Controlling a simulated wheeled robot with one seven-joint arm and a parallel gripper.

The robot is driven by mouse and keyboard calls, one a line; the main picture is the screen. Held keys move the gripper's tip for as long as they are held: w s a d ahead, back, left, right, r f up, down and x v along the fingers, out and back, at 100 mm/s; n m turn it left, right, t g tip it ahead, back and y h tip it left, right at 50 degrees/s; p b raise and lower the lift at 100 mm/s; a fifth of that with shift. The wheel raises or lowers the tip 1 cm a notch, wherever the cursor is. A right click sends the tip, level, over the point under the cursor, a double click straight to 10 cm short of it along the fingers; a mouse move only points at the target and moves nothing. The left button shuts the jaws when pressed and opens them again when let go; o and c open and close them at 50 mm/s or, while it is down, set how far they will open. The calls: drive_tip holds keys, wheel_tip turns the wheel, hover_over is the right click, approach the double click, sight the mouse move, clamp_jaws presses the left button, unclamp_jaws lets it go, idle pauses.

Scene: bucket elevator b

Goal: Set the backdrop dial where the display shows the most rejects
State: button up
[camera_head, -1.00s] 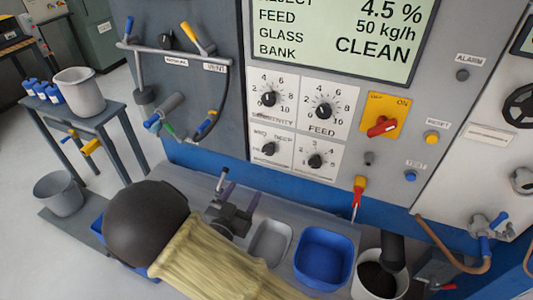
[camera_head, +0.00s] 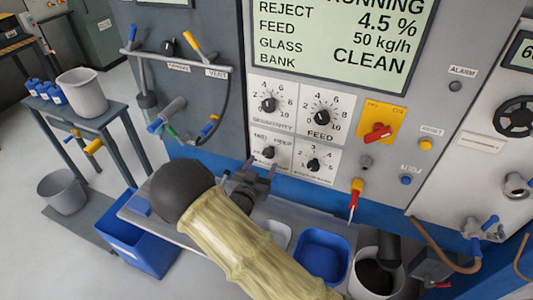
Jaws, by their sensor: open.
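The dial (camera_head: 268,153) at lower left of the four-dial group has a black knob. MID and DEEP show above it, so it looks like the backdrop dial; its full label and pointer setting are too small or covered to read. My gripper (camera_head: 260,170) is open and empty, just below this dial, its fingers pointing up toward the panel. I cannot tell whether they touch it. The display (camera_head: 345,40) reads RUNNING, REJECT 4.5 %, FEED 50 kg/h and GLASS CLEAN; the BANK value is not visible.
The sensitivity dial (camera_head: 268,104), feed dial (camera_head: 322,116) and another dial (camera_head: 314,165) sit close around. A red switch (camera_head: 377,133) on a yellow plate is to the right. A blue bin (camera_head: 322,262) and a shelf lie below. Pipework with handles is at left.

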sight(268, 155)
drive_tip(key=p+x, duration=0.1)
drive_tip(key=x, duration=0.3)
drive_tip(key=shift+w+d, duration=0.1)
drive_tip(key=shift+w, duration=0.15)
drive_tip(key=c, duration=1)
